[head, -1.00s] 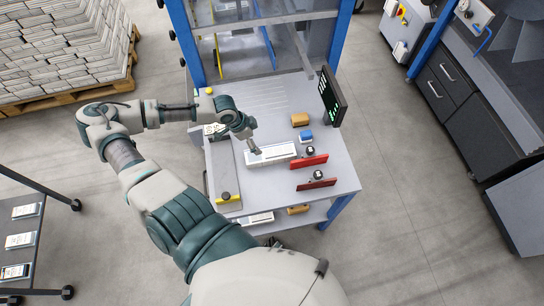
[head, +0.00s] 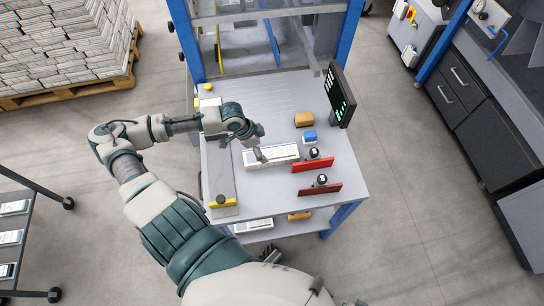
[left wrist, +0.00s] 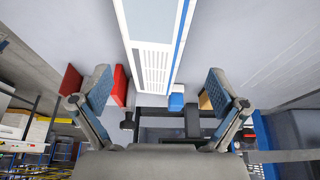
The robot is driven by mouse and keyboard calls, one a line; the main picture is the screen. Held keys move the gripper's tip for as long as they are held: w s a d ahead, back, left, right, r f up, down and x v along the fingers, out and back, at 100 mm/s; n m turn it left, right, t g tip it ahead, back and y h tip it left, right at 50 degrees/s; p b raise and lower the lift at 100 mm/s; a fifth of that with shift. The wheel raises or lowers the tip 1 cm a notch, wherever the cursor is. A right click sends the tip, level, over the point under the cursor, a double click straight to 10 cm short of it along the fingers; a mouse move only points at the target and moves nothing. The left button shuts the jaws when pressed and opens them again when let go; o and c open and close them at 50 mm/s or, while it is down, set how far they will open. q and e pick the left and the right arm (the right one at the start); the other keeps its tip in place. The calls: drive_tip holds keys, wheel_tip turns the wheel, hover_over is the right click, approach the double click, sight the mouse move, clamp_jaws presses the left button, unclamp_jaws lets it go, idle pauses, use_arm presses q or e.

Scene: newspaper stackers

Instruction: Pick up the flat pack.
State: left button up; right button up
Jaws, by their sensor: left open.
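A white flat pack (head: 284,151) with grey print lies on the grey worktable, left of two red blocks. In the left wrist view the flat pack (left wrist: 153,62) shows a printed face and a blue edge, and it runs out of the top of the picture. My left gripper (head: 263,157) is at the left part of the pack, pointing down at it. In the left wrist view the fingers of my left gripper (left wrist: 159,85) are spread wide, with the pack's near end between them in the picture. I cannot tell whether they touch it. My right gripper is not in view.
The worktable (head: 280,185) also holds red blocks (head: 314,165), a blue-and-white block (head: 309,138), a tan block (head: 304,119) and a dark screen (head: 340,95). A blue-posted frame (head: 354,35) stands behind. A pallet of newspapers (head: 65,40) and a cart (head: 15,215) are at left.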

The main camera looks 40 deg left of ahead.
sight(270, 154)
use_arm(q)
drive_tip(key=shift+w+d+f, duration=0.1)
drive_tip(key=shift+w+f, duration=0.05)
drive_tip(key=shift+f, duration=0.35)
drive_tip(key=d+f+b, duration=0.1)
drive_tip(key=f, duration=0.1)
drive_tip(key=w+d+f+b, duration=0.1)
drive_tip(key=f, duration=0.1)
drive_tip(key=shift+w+d, duration=0.2)
drive_tip(key=shift+w+f, duration=0.1)
drive_tip(key=shift+f, duration=0.15)
drive_tip(key=shift+a, duration=0.2)
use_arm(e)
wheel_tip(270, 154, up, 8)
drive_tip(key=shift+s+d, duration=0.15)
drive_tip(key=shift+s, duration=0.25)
use_arm(q)
drive_tip(key=shift+d, duration=0.15)
drive_tip(key=c, duration=1.6)
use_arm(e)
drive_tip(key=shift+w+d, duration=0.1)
